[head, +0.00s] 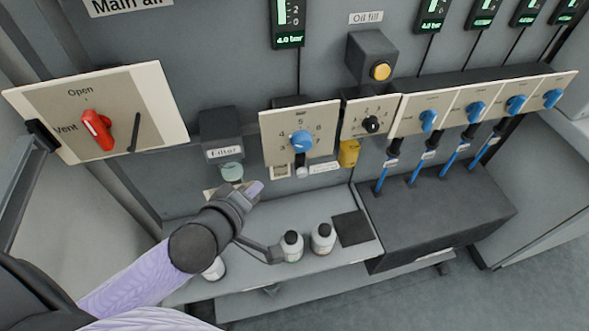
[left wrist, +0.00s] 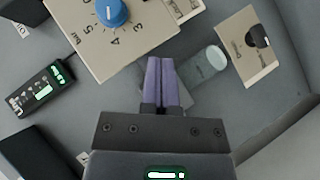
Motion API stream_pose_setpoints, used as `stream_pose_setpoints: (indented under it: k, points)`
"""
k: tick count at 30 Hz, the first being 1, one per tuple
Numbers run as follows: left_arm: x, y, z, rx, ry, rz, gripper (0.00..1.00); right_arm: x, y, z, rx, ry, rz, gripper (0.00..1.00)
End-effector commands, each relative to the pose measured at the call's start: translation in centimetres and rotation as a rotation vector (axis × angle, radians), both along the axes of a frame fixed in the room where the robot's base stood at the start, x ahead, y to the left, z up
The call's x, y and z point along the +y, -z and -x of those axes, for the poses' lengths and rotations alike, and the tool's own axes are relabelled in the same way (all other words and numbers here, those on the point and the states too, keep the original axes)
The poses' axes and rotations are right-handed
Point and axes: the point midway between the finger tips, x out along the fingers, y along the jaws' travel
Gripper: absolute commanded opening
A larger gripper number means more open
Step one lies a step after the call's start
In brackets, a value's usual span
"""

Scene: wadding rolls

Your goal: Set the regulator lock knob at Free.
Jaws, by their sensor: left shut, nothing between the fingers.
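The regulator plate (head: 271,131) on the wall has a blue dial knob (head: 301,140) and a number scale. Just below the dial is a small dark and white fitting (head: 300,171) between two small pale labels, which seems to be the lock knob; its setting is too small to read. In the left wrist view the blue dial (left wrist: 111,12) shows at the top, with the lower fitting mostly cut off. My left gripper (head: 256,188) is shut and empty, below and left of the regulator plate; its purple fingers (left wrist: 161,80) show in the left wrist view. My right gripper is out of view.
The filter bowl (head: 231,171) is close beside my left gripper. A small plate with a black knob (left wrist: 258,38) is at right in the wrist view. White bottles (head: 323,238) stand on the shelf below. A red lever (head: 98,130) is at left; blue valve knobs (head: 428,120) are at right.

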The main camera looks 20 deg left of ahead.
Motion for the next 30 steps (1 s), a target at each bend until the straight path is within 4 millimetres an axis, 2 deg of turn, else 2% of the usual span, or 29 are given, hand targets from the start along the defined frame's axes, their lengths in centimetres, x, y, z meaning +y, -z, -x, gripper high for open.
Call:
stream_pose_setpoints:
  k: [5, 18, 24, 30]
  points:
    - [-0.1, 0.6, -1.0, -0.002, 0.001, -0.002, 0.0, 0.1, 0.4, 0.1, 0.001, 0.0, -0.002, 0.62]
    - [-0.6, 4.8, -9.4, -0.002, 0.0, -0.003, 0.0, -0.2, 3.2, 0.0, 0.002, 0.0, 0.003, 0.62]
    - [-2.7, 6.7, -10.4, 0.002, 0.002, 0.0, 0.0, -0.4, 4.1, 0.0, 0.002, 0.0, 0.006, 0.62]
    - [-3.3, 7.0, -10.7, 0.001, 0.001, -0.002, 0.0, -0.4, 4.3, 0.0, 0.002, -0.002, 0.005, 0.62]
